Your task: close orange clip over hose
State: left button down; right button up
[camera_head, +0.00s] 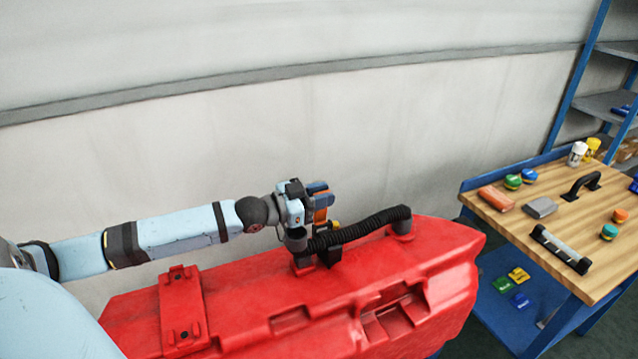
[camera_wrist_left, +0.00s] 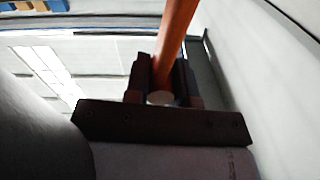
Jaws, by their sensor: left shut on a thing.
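The orange clip (camera_head: 321,214) shows as a small orange piece at my left gripper (camera_head: 318,200), above the left end of the black ribbed hose (camera_head: 360,228). In the left wrist view the clip (camera_wrist_left: 175,38) is a long orange bar between the dark fingers of my left gripper (camera_wrist_left: 161,80), which is shut on it. My right gripper is not in view.
A wooden-topped blue cart (camera_head: 535,225) stands at the right with several blocks, handles and round pieces on it. A blue shelf (camera_head: 600,105) is behind it. A pale wall (camera_head: 250,120) rises behind the tank. The space above the tank's right part is clear.

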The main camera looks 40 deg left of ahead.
pick_arm(q)
jog(key=shift+s+d+f, duration=0.1)
jog(key=shift+d, duration=0.05)
jog(key=c, duration=1)
grip_release()
jog(key=shift+o, duration=0.2)
jog(key=shift+s, duration=0.1)
jog(key=v, duration=1.3)
jog(key=shift+s+a, duration=0.2)
jog(key=shift+a, duration=0.05)
